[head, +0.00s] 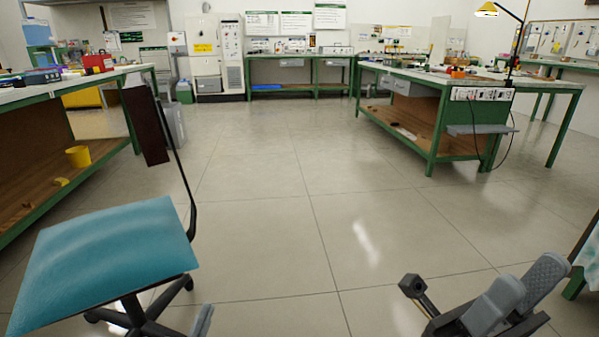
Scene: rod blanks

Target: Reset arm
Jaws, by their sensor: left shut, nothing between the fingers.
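My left gripper (203,318) shows only as a small grey tip at the bottom edge, beside the base of the chair. It is shut with nothing in it, and the rest of it is out of frame. My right gripper (535,276) is low at the bottom right, above the floor. Its two grey fingers lie side by side, and the gap between them is not clear. A dark piece with a blocky head (411,286) sticks up just left of it; I cannot tell what it is. No rod blank can be made out.
A blue-seated chair (105,255) stands close at the lower left. Another bench (432,128) stands at the right. The tiled floor (265,190) between is clear.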

